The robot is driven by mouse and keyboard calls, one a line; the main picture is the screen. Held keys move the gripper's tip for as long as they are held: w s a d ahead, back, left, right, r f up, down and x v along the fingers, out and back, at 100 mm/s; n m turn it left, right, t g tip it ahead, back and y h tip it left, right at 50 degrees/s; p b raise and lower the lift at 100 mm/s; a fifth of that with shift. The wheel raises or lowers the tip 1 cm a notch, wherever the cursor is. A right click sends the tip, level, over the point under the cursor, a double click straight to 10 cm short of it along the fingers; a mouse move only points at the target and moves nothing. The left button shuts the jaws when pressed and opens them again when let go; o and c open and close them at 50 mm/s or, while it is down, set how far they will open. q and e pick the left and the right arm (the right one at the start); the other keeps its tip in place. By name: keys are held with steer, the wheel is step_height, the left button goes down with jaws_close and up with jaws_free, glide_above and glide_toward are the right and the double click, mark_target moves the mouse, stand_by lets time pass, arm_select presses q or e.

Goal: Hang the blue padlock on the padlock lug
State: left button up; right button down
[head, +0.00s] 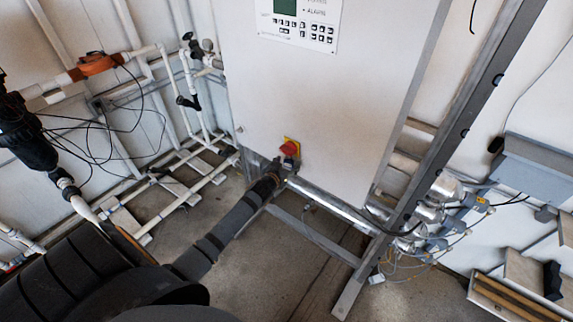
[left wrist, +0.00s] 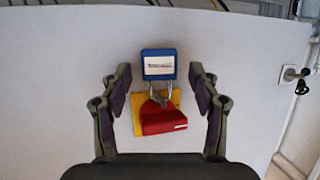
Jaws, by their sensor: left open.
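The blue padlock (left wrist: 158,64) with a white label shows in the left wrist view, its shackle legs pointing at the red switch handle (left wrist: 162,120). The shackle meets a grey metal padlock lug (left wrist: 158,98) at the handle; I cannot tell whether it passes through. The red handle (head: 290,148) sits on a yellow plate (left wrist: 175,97) on the cabinet front. My left gripper (left wrist: 160,92) is open, one finger on each side of the padlock, with gaps to both. In the head view my left gripper (head: 275,172) is just below the handle, and the padlock is not discernible there.
The white cabinet (head: 300,95) carries a keypad panel (head: 299,22) near its top. White pipes (head: 190,80) run left of it. A metal post (head: 440,150) and a shiny tube (head: 335,205) are at right and below. Bare floor shows below the cabinet.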

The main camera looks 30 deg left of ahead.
arm_select(q)
steer(key=shift+s, duration=0.15)
steer(key=v, duration=1.1)
steer(key=shift+s+d+r, duration=0.15)
steer(key=shift+s, duration=0.15)
steer(key=s+a+f+g, duration=0.2)
steer(key=s+f, duration=0.2)
steer(key=f, duration=0.6)
steer(key=s+a+f+g+b, duration=0.15)
steer(key=s+f, duration=0.25)
steer(key=f, duration=0.6)
steer(key=s+a+f+g, duration=0.1)
steer(key=s+f+g, duration=0.25)
steer(key=f, duration=0.55)
steer(key=s+d+f+m+g, duration=0.1)
steer(key=s+d+f+g, duration=0.1)
steer(key=s+f, duration=0.4)
steer(key=s+d+f+g+h, duration=0.1)
steer(key=s+d+f, duration=0.4)
steer(key=s, duration=0.8)
steer(key=s+d+f+m+g, duration=0.1)
steer(key=s+d+f, duration=0.3)
steer(key=s+f, duration=0.5)
steer(key=shift+s+m+g+h, duration=0.3)
steer(key=shift+g, duration=0.5)
